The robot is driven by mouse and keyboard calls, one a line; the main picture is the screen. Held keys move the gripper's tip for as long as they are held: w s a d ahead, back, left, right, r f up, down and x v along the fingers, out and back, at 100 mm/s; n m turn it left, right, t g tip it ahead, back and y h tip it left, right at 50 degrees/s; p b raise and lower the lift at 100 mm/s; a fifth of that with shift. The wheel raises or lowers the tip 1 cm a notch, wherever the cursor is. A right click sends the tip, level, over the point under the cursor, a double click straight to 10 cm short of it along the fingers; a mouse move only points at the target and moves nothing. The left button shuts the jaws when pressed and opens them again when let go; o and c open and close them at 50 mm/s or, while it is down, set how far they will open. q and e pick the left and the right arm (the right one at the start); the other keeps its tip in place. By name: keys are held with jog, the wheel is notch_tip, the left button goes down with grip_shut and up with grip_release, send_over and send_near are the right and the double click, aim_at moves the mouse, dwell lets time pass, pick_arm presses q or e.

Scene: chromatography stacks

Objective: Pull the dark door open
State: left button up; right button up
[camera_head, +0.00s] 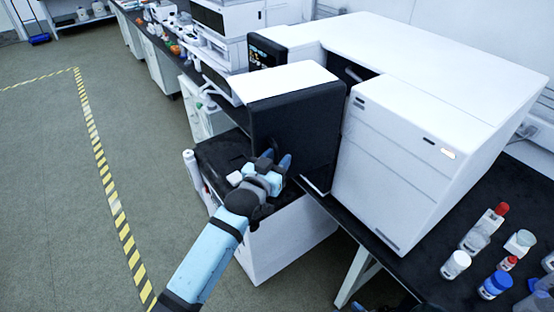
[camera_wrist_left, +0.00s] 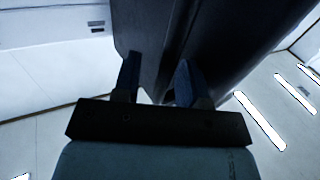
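The dark door (camera_head: 297,125) is a thick black panel with a white top on the front of the large white instrument (camera_head: 410,150). It stands out from the body, and a dark gap shows behind its top. My left gripper (camera_head: 272,160) is at the lower part of the door's dark face, with its fingers spread apart. In the left wrist view, the gripper (camera_wrist_left: 156,75) points up at the underside of the dark door (camera_wrist_left: 230,35), which shows behind and between the fingers. Contact is hard to tell. My right gripper is out of view.
A black bench (camera_head: 455,265) holds several bottles at the lower right, with a red-capped bottle (camera_head: 485,225) among them. A low white cabinet (camera_head: 290,240) stands below the door. Other equipment lines the bench behind. The floor at left is clear, with a striped yellow line (camera_head: 110,190).

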pick_arm(q)
jog(key=shift+a, duration=0.1)
jog(key=shift+s+a+f, duration=0.1)
jog(key=shift+s+a, duration=0.05)
jog(key=shift+s, duration=0.15)
jog(key=b+v, duration=0.2)
jog(key=v, duration=1.1)
jog(key=s+a+f+n+g+y+p, duration=0.1)
jog(key=s+a+f+g+y, duration=0.1)
jog(key=s+a+f, duration=0.6)
jog(key=s+a+f+n+g+y+p, duration=0.1)
jog(key=s+a+f+y, duration=0.3)
jog(key=s+a+f, duration=0.5)
jog(key=s+f+n+g, duration=0.1)
jog(key=s+f, duration=0.2)
jog(key=f, duration=0.2)
jog(key=shift+s+a+n+y, duration=0.25)
jog(key=shift+s+n+y, duration=0.05)
jog(key=shift+s, duration=0.05)
